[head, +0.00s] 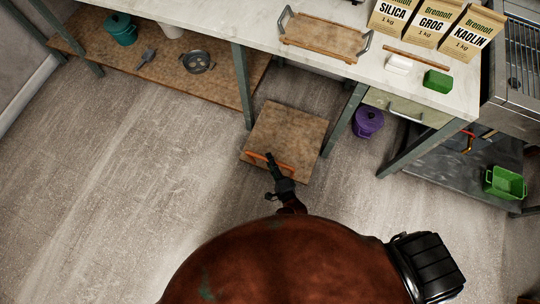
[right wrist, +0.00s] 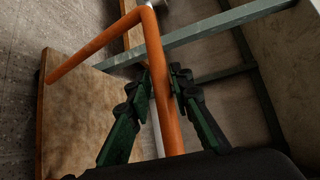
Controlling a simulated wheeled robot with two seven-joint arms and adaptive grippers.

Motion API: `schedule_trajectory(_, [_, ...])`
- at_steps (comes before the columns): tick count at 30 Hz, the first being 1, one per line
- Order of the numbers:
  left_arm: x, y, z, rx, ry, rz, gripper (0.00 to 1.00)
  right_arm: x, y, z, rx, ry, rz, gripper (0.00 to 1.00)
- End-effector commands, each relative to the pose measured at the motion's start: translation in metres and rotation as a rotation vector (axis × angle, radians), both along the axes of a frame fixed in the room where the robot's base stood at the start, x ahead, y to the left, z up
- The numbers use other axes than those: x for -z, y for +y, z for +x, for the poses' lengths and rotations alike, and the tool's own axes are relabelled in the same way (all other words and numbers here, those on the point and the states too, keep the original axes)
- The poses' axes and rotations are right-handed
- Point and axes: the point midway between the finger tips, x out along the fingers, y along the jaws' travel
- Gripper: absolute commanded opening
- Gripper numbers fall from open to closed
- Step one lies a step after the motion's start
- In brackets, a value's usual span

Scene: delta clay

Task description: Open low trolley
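The low trolley (head: 290,128) is a flat brown board under the workbench, its front part out past the bench edge. An orange bar handle (head: 283,165) runs along its front edge. My right gripper (head: 270,158) is at the left part of this handle. In the right wrist view the orange handle (right wrist: 168,110) passes between the two dark green fingers (right wrist: 162,80), which close in on both its sides. The trolley board also shows there at the left (right wrist: 85,115). My left gripper is not in view.
The workbench (head: 255,25) has grey-green legs on both sides of the trolley. A purple pot (head: 368,122) stands right of it, and a lower shelf (head: 150,60) lies to the left. The floor in front and left is clear.

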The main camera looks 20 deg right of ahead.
Motion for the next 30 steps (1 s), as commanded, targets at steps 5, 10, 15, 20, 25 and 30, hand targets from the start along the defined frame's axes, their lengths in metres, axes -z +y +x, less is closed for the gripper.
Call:
schedule_trajectory(5, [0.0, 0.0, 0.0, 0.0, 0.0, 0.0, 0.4, 0.0, 0.0, 0.0, 0.001, -0.001, 0.0, 0.31])
schedule_trajectory(10, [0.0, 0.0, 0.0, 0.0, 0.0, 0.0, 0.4, 0.0, -0.001, 0.0, 0.001, -0.001, 0.0, 0.31])
schedule_trajectory(15, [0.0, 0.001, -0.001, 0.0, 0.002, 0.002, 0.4, -0.001, -0.002, -0.008, 0.001, 0.0, -0.001, 0.31])
schedule_trajectory(20, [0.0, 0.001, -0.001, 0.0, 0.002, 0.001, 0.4, -0.004, -0.006, -0.034, 0.002, 0.002, -0.001, 0.31])
schedule_trajectory(25, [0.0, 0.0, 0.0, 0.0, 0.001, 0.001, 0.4, -0.009, -0.01, -0.07, 0.001, 0.002, -0.001, 0.31])
schedule_trajectory(30, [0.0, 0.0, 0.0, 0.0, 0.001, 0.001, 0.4, -0.013, -0.013, -0.099, 0.001, 0.002, 0.0, 0.31])
